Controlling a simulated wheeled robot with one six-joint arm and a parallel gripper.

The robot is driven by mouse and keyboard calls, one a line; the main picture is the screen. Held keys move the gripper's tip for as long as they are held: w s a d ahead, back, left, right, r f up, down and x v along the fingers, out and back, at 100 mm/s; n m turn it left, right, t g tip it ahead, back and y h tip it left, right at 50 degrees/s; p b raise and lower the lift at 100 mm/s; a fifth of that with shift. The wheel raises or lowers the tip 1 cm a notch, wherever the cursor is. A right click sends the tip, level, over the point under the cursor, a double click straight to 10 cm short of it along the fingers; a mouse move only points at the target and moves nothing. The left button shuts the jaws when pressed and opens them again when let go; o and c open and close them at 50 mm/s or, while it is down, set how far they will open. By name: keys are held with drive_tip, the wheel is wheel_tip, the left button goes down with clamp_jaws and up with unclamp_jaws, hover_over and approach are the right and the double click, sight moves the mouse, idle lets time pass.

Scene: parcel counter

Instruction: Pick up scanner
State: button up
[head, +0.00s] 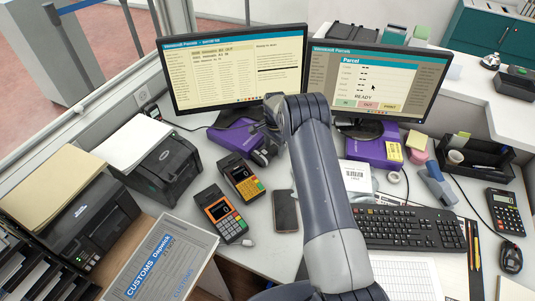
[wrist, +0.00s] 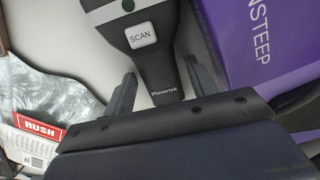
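The scanner (wrist: 148,48) is dark grey with a light SCAN button and a green spot, and fills the upper middle of the wrist view. Its handle points down toward my gripper (wrist: 161,85). My gripper is open, with one finger on each side of the handle and a gap showing beside it. In the head view my gripper (head: 261,136) is over the counter beside a purple box (head: 233,137). The dark scanner there (head: 263,156) is small and partly hidden by my arm.
In the wrist view the purple box (wrist: 262,40) stands close on the right, and a grey bag with a RUSH label (wrist: 40,128) lies left. Card terminals (head: 220,214), a phone (head: 285,211), a keyboard (head: 411,229) and two monitors (head: 235,70) crowd the counter.

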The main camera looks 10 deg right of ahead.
drive_tip(key=c, duration=0.9)
drive_tip(key=shift+r, duration=0.1)
drive_tip(key=shift+c, duration=0.2)
